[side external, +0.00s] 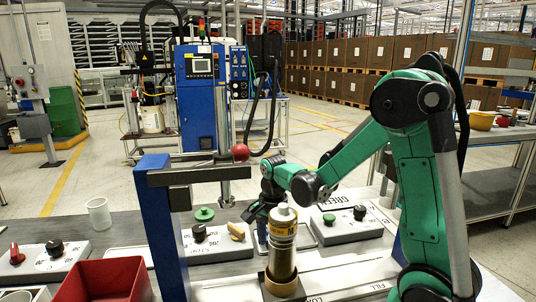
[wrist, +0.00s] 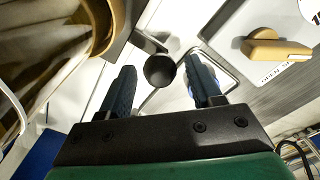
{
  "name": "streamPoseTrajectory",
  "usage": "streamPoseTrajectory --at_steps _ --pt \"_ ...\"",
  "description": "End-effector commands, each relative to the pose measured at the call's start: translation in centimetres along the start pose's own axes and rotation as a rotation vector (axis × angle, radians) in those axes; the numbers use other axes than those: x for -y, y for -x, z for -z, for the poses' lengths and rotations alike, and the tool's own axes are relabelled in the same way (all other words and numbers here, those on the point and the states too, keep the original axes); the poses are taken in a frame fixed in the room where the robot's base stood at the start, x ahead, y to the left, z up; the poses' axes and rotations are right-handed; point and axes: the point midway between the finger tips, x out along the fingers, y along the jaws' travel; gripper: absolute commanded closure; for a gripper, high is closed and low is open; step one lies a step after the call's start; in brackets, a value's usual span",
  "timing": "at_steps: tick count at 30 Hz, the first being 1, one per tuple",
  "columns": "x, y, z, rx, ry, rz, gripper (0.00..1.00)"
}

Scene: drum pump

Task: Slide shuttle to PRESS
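A metal canister (side external: 282,243) with a yellowish label and pale cap stands upright in a brown ring (side external: 281,286) on the light track near the "LOAD" lettering. I take this ring to be part of the shuttle. In the wrist view, the ring (wrist: 106,28) shows at upper left. My gripper (wrist: 162,62) is open, pointing down, with a round dark knob (wrist: 159,71) between its fingers; a gap shows on each side. In the side view, my gripper (side external: 256,211) is just behind the canister, its fingertips partly hidden. The press has a blue post (side external: 160,225) and dark beam (side external: 196,174).
A red ball (side external: 240,152) tops the press. Knob panels (side external: 345,225) stand behind the track; one has a tan switch handle (side external: 238,231), also in the wrist view (wrist: 275,48). A red bin (side external: 110,281) and clear cup (side external: 98,213) stand at left.

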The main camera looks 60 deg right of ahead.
Motion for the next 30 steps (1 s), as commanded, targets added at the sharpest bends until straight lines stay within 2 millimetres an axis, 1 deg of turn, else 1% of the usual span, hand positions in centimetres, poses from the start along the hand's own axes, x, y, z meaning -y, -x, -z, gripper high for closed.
streamPoseTrajectory --at_steps 11,14,18,24,30 --pt "0.0 0.3 0.0 0.001 0.000 -0.001 0.31" --pt "0.0 1.1 0.0 0.001 0.000 -0.001 0.31" --pt "-0.1 3.0 0.0 0.001 0.000 -0.001 0.31" --pt "0.0 5.1 0.0 0.001 0.000 -0.001 0.31" --pt "0.0 5.6 0.0 0.001 0.000 -0.001 0.31"
